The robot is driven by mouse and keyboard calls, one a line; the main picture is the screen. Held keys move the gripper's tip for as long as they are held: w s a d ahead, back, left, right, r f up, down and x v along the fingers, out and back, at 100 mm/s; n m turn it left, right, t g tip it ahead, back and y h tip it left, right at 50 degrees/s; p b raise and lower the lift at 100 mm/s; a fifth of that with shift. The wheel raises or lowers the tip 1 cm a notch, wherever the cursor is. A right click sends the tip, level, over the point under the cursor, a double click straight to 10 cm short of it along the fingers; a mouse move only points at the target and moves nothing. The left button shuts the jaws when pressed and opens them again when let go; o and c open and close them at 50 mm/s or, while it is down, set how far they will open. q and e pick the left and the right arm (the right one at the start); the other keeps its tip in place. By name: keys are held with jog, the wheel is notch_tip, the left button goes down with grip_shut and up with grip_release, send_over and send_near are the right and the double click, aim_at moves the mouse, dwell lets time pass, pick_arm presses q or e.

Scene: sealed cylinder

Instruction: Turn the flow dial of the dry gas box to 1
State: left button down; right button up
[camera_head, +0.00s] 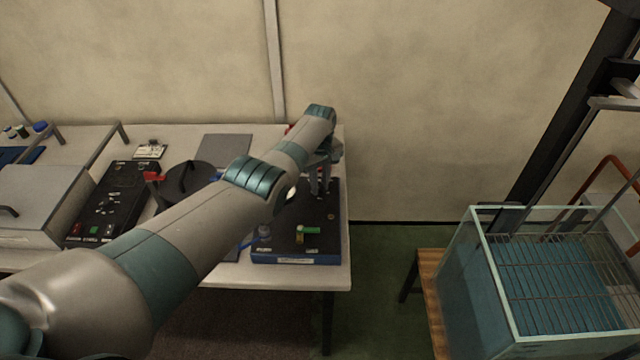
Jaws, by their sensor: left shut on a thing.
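A low box with a black top and blue sides (285,247), which appears to be the dry gas box, sits at the right end of the white bench. A small green lever (308,230) on a brass fitting stands on its top near the front. My left arm reaches across from the lower left, and my left gripper (320,186) points down over the back part of the box. Its fingers are shut on a small part there, apparently the flow dial, which they mostly hide. The dial's marks cannot be read. My right gripper is not in view.
A black control panel (108,208), a dark round lid (188,182) with a red clamp and a grey box (40,195) stand left on the bench (340,265). A glass tank (478,300) with a wire rack stands right. Green floor lies between.

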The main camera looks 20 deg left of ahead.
aim_at(320, 187)
pick_arm(q)
jog(key=c, duration=1.5)
grip_release()
jog(key=shift+w+r, duration=0.1)
jog(key=shift+c, duration=0.2)
jog(key=shift+r+p, duration=0.35)
jog(key=shift+r, duration=0.6)
notch_tip(320, 187, up, 15)
jog(key=b, duration=0.3)
jog(key=shift+r, duration=0.2)
